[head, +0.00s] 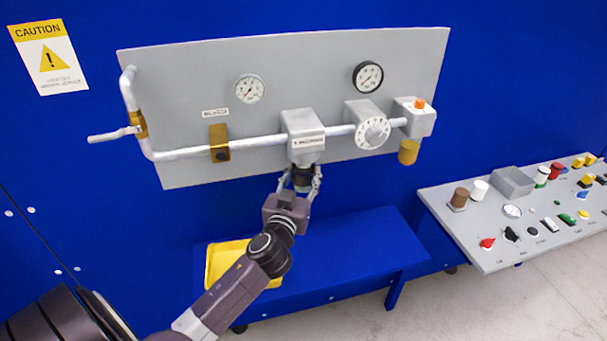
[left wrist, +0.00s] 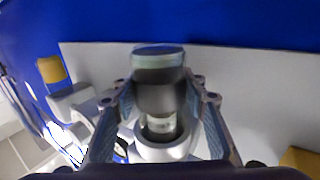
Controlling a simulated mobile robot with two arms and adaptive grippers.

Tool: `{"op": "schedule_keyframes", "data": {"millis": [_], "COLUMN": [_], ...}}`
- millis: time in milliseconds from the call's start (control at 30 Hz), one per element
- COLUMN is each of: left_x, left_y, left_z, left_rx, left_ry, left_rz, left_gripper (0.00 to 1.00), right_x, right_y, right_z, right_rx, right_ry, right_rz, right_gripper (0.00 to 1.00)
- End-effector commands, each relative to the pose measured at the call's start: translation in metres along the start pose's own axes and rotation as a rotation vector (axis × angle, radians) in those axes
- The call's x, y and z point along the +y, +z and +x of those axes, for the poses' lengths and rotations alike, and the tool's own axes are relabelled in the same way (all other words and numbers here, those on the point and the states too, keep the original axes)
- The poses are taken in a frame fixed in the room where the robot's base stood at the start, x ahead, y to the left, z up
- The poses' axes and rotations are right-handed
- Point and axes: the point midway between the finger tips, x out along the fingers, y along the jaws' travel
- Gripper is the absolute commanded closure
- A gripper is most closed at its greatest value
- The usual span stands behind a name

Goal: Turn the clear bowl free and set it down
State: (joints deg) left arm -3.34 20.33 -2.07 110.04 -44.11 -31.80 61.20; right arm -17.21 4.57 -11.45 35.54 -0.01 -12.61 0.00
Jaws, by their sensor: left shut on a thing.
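The clear bowl (left wrist: 158,57) is a short cylinder with a see-through bluish end and a dark grey band. In the head view the bowl (head: 303,179) is small and looks dark, directly below the grey regulator housing (head: 303,138) on the pipe. My left gripper (head: 301,187) reaches up from below with a finger on each side of the bowl. In the left wrist view the gripper (left wrist: 160,92) is shut on it. A pale round opening (left wrist: 165,150) shows beside the dark band. I cannot tell whether the bowl is still joined to the housing. My right gripper is out of view.
A yellow tray (head: 214,270) sits on the blue bench (head: 345,255) below the panel, partly behind my left arm. Bench room right of the arm is clear. A control console (head: 480,215) stands farther right.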

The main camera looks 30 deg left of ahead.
Motion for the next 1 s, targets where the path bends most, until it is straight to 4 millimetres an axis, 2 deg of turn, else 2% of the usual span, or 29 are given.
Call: {"op": "schedule_keyframes", "data": {"millis": [400, 767, 1000], "left_x": [-0.001, -0.002, -0.001], "left_y": [-0.001, -0.001, 0.001], "left_z": [0.000, 0.000, 0.001], "left_rx": [-0.001, -0.003, -0.003], "left_ry": [0.032, 0.344, 0.547], "left_rz": [0.005, 0.007, 0.006], "left_gripper": [0.99, 0.99, 0.99], "right_x": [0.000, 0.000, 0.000], "right_y": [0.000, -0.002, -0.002], "right_z": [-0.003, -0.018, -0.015], "right_rx": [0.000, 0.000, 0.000], "right_ry": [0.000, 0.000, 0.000], "right_rz": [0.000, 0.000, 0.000], "right_gripper": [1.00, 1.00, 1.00]}}
